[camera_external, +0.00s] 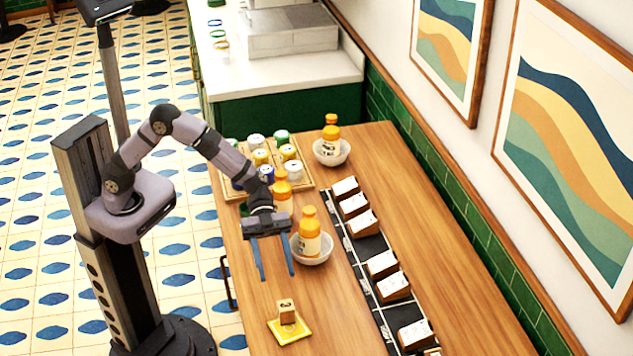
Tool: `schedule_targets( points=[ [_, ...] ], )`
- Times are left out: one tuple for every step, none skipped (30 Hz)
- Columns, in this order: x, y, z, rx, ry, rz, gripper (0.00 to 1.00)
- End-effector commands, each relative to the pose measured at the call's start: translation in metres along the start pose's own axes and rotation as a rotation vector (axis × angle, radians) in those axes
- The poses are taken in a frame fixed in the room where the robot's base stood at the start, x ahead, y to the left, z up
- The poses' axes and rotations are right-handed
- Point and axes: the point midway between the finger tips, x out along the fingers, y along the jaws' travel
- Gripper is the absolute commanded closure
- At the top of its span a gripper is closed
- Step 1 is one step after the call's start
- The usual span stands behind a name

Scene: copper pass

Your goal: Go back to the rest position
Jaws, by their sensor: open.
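My gripper (275,270) is open and empty, its two blue fingers pointing down over the left part of the wooden table (450,290). It is above and a little left of a small wooden block (287,311) with a dark mark, which sits on a yellow square card (290,332). The fingers look apart from the block. An orange-capped bottle (309,232) stands in a white bowl (325,249) just right of my gripper. Another orange-capped bottle (282,189) is partly hidden behind my wrist.
A wooden tray (301,183) of several cans stands behind my forearm. A second bowl (343,156) with an orange-capped bottle (330,140) is at the back. A dark strip (350,257) with several white-topped boxes runs along the right. The table's front right is clear.

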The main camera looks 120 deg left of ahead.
Motion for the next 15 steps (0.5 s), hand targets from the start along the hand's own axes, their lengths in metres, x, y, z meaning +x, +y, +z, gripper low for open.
schedule_targets(
  points=[
    [-0.0004, 0.0001, 0.0001, 0.0, 0.0, 0.0, 0.5],
    [-0.0004, 0.0001, 0.0, 0.0, 0.0, 0.0, 0.5],
    [-0.0003, 0.0001, 0.0, 0.0, 0.0, 0.0, 0.5],
    [-0.0003, 0.0001, 0.0, 0.0, 0.0, 0.0, 0.5],
    [-0.0002, 0.0, 0.0, 0.0, 0.0, 0.0, 0.5],
    [-0.0002, 0.0, 0.0, 0.0, 0.0, 0.0, 0.5],
    [-0.0002, 0.0, 0.0, 0.0, 0.0, 0.0, 0.5],
    [-0.0001, 0.0, 0.0, 0.0, 0.0, 0.0, 0.5],
    [-0.0001, 0.0, 0.0, 0.0, 0.0, 0.0, 0.5],
    [0.0, 0.0, 0.0, 0.0, 0.0, 0.0, 0.5],
    [0.0, 0.0, 0.0, 0.0, 0.0, 0.0, 0.5],
    [-0.0001, -0.0003, -0.0007, 0.001, 0.0, -0.003, 0.5],
    [-0.0003, -0.0009, -0.0015, 0.001, -0.001, -0.009, 0.5],
    [-0.0005, -0.0019, -0.0025, 0.002, -0.002, -0.017, 0.5],
    [-0.0009, -0.0035, -0.0049, 0.003, -0.002, -0.033, 0.5]
  ],
)
